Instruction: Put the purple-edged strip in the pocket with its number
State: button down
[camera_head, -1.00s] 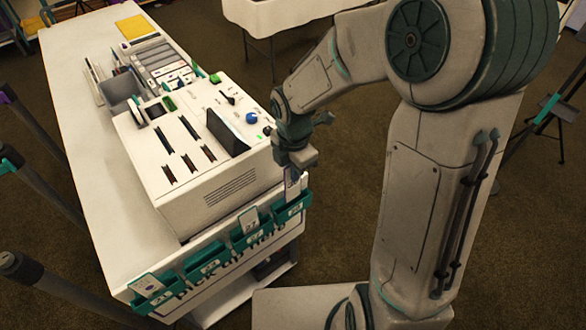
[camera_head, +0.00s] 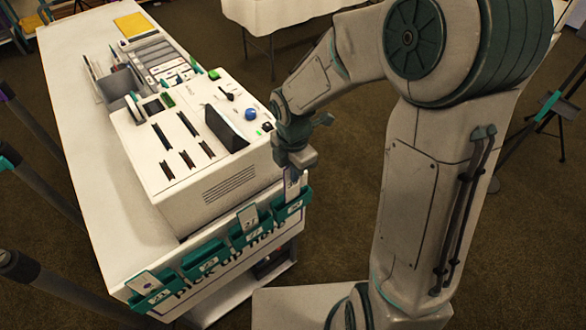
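My gripper (camera_head: 295,163) is above the rightmost green pocket (camera_head: 290,209) on the front of the white counter. It appears shut on a narrow pale strip (camera_head: 291,186) with a purplish edge, held upright. The strip's lower end meets the mouth of this pocket; I cannot tell how far inside it is. The other green pockets run leftward: one (camera_head: 250,236) with a white strip (camera_head: 247,217) standing in it, one (camera_head: 205,261) that looks empty, and the leftmost (camera_head: 152,298) with another white strip (camera_head: 143,282). The pocket numbers are too small to read surely.
A white machine (camera_head: 208,145) with slots, a dark screen and a blue knob stands on the counter (camera_head: 75,110) just behind the pockets. Trays (camera_head: 158,58) and a yellow pad (camera_head: 133,25) lie farther back. Dark posts (camera_head: 40,190) stand at the left.

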jog(key=shift+f+b, duration=1.7)
jog(key=shift+f, duration=0.9)
jog(key=c, duration=1.6)
grip_release()
jog(key=shift+o, duration=0.2)
notch_tip(320, 180, up, 14)
jog(key=shift+f+p, duration=0.1)
jog(key=shift+p, duration=0.2)
